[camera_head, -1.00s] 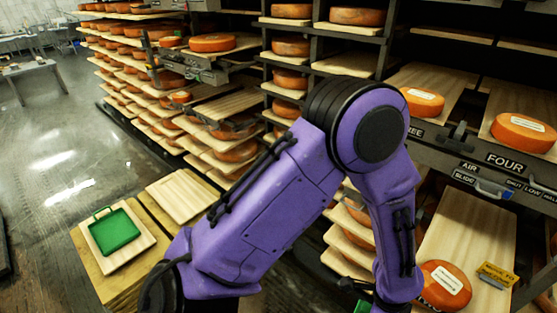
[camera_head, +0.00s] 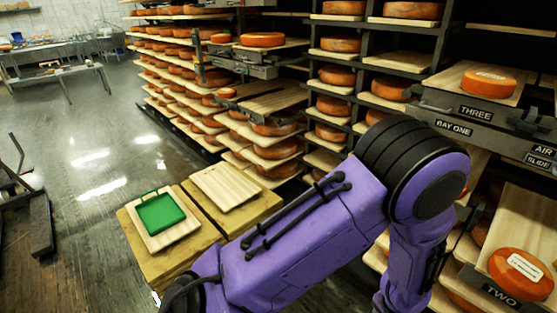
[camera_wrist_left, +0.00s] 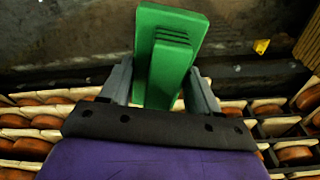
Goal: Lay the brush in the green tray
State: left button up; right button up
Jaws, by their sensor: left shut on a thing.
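The green tray (camera_head: 160,213), with a raised rim and a handle at its back edge, lies on a pale wooden board at the left of the head view. It looks empty. In the left wrist view a green brush (camera_wrist_left: 172,30) stands out between the fingers of my left gripper (camera_wrist_left: 160,84), which is shut on it. The brush has a flat slab and a ridged block. My left gripper is outside the head view, where my purple left arm reaches across the lower middle, to the right of the tray. My right gripper is not in view.
The tray's board (camera_head: 140,226) lies on a wooden stand (camera_head: 153,262) beside a second pale board (camera_head: 228,187), which is bare. Shelves of orange cheese wheels (camera_head: 336,76) fill the middle and right. Open floor (camera_head: 85,145) lies left of the stand.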

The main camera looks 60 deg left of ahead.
aim_at(160, 214)
jog(key=k, duration=1.15)
jog(key=u, duration=3.3)
jog(key=i, duration=2.55)
jog(key=z, duration=2.45)
